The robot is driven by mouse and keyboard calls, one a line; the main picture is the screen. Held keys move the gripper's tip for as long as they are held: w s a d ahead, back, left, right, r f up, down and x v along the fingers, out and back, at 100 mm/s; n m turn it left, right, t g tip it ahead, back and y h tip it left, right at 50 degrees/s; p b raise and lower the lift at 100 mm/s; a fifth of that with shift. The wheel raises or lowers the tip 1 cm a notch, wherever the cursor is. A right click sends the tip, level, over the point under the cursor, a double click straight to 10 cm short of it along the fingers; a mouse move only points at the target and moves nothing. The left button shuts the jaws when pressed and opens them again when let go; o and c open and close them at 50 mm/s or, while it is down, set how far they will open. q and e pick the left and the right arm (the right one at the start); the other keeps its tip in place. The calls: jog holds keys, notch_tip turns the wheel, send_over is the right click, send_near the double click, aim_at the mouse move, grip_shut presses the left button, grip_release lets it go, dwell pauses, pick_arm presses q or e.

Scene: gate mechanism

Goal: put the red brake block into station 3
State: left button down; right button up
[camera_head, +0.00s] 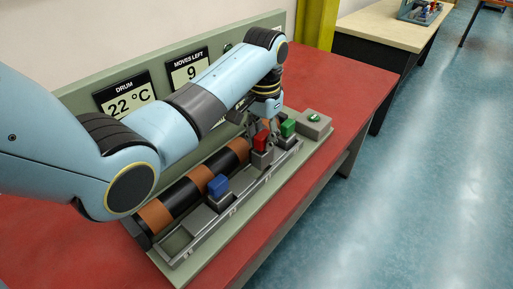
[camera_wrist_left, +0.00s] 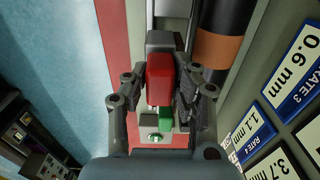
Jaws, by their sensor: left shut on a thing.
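The red brake block (camera_head: 260,141) has a red top and a grey lower part, and stands upright at the grey rail (camera_head: 233,207) toward its far end. Whether it rests in the rail or hangs just above it I cannot tell. My left gripper (camera_head: 261,128) is over it from above, with its fingers shut on the red top. In the left wrist view the red block (camera_wrist_left: 160,78) sits between the two fingers. The station numbers cannot be read. My right gripper is not in view.
A green block (camera_head: 288,128) stands close beyond the red one, and a blue block (camera_head: 218,185) stands nearer. The orange-and-black drum (camera_head: 185,195) runs beside the rail. A grey box with a green button (camera_head: 314,119) is at the far end. The rail's near end is empty.

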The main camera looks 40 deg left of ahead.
aim_at(257, 151)
pick_arm(q)
jog(key=shift+a+f, duration=0.45)
jog(key=shift+a, duration=0.35)
jog(key=shift+f, duration=2.05)
jog(key=shift+s+f, duration=0.1)
jog(key=c, duration=1.1)
grip_release()
jog(key=shift+o, duration=0.2)
notch_tip(257, 151, up, 12)
